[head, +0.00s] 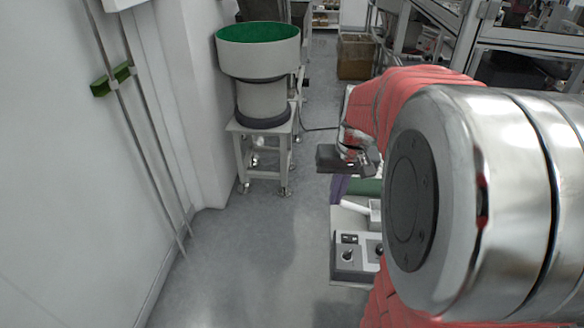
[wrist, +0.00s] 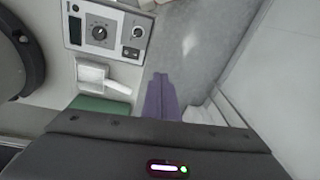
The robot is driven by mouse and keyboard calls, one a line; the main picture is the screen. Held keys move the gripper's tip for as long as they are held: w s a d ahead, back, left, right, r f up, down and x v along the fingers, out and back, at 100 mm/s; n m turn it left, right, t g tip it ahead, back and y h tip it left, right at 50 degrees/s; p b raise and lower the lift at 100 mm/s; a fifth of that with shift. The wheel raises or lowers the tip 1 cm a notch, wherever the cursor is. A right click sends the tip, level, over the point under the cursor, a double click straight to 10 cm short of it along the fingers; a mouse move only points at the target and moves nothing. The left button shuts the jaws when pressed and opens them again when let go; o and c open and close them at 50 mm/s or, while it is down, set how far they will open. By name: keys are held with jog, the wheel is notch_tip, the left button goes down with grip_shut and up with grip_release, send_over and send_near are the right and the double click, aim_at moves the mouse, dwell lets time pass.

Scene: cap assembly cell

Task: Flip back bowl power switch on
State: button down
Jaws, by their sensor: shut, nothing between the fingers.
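A grey control box (head: 347,262) stands low at the lower right of the head view, partly hidden by my arm. In the wrist view the control box (wrist: 112,14) shows a large dial (wrist: 99,33), a smaller knob (wrist: 138,32) and a small dark switch (wrist: 130,52). I cannot tell the switch's position. My gripper (wrist: 160,76) has purple fingers, shut and empty. Their tips point towards the box, below and right of the switch in the picture, apart from it. In the head view my gripper (head: 336,192) hangs above and behind the box.
A bowl feeder (head: 260,60) with a green inside stands on a white stand (head: 262,150) farther back. A white tray-like part (wrist: 92,73) and green block (wrist: 102,106) lie beside the box. A wall bounds the left; the grey floor between is clear.

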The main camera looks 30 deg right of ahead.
jog(key=m+y, duration=0.1)
jog(key=m, duration=0.1)
send_over(349, 238)
notch_tip(349, 238, down, 5)
jog(key=shift+s+d+g, duration=0.3)
jog(key=shift+g, duration=0.1)
jog(key=shift+f, duration=0.1)
jog(key=f, duration=0.4)
jog(key=a+f, duration=0.1)
jog(key=f, duration=0.4)
jog(key=w+f, duration=0.1)
jog(key=f, duration=0.3)
jog(key=shift+a+f, duration=0.2)
jog(key=shift+f, duration=0.15)
jog(key=shift+a+f, duration=0.1)
jog(key=shift+f, duration=0.1)
jog(key=shift+r, duration=0.1)
jog(key=shift+s+d+r, duration=0.2)
jog(key=shift+s+d, duration=0.25)
jog(key=shift+d, duration=0.25)
